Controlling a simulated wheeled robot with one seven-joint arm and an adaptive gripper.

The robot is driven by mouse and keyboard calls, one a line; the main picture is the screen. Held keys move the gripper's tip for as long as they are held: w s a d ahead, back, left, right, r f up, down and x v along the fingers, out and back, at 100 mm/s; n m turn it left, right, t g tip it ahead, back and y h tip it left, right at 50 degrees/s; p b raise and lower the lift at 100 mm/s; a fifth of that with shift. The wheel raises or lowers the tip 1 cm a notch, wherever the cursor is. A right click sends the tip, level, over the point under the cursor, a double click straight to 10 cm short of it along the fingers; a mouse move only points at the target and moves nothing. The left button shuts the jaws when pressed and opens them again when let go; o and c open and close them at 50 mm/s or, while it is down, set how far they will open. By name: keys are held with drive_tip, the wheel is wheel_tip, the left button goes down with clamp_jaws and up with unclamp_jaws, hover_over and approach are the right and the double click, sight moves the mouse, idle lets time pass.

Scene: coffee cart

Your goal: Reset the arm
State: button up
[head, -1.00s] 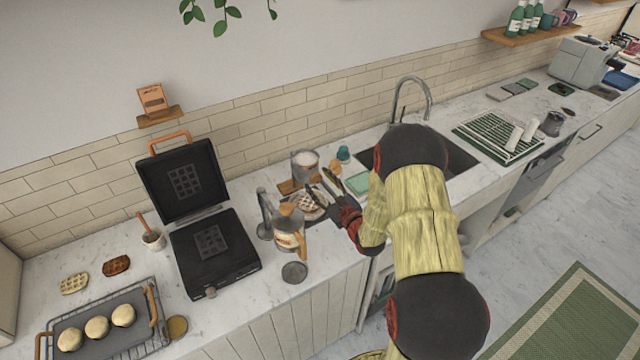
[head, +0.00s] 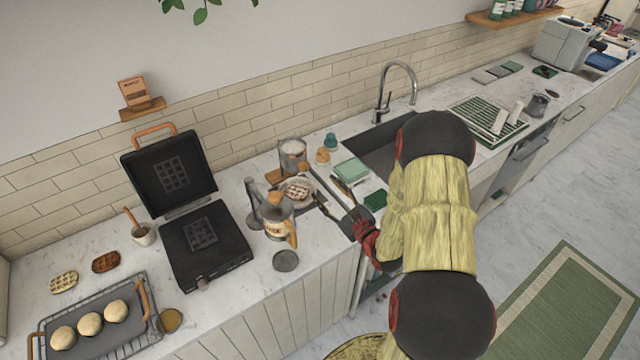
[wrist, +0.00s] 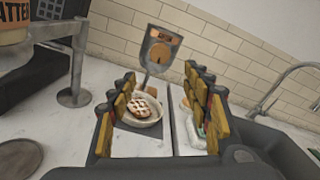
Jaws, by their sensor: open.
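My gripper (head: 341,198) is open and empty above the front part of the counter, left of the sink. My arm reaches to it from the right. In the wrist view its two fingers (wrist: 160,110) stand wide apart. Between and beyond them, a waffle (wrist: 143,105) lies in a pale bowl or plate (wrist: 150,128) on a dark mat. The waffle also shows in the head view (head: 298,190), just left of the fingers. The gripper does not touch it.
The batter dispenser (head: 278,215) stands left of the gripper. The open waffle iron (head: 205,245) is farther left. A canister (head: 293,157) stands behind the waffle. A sink with a faucet (head: 398,90) lies to the right. A tray with dough balls (head: 75,345) is at lower left.

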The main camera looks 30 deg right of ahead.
drive_tip(key=shift+s, duration=0.4)
drive_tip(key=w+a+r+n+g+h, duration=0.15)
drive_tip(key=w+r+n+g, duration=0.3)
drive_tip(key=r+n, duration=0.45)
drive_tip(key=s+a+r+n+g+h, duration=0.25)
drive_tip(key=s+a+r+n, duration=0.3)
drive_tip(key=r+n, duration=0.3)
drive_tip(key=s+a+r+n+g+y, duration=0.25)
drive_tip(key=s+a+n, duration=0.45)
drive_tip(key=s, duration=0.5)
drive_tip(key=s+a+r+n+g+y, duration=0.1)
drive_tip(key=s+a+r+n+g, duration=0.15)
drive_tip(key=s+a+n, duration=0.6)
drive_tip(key=s+d+f+m+b, duration=0.2)
drive_tip(key=s+f+b, duration=0.1)
drive_tip(key=f+b, duration=0.7)
drive_tip(key=shift+d+f, duration=0.2)
drive_tip(key=shift+f, duration=0.4)
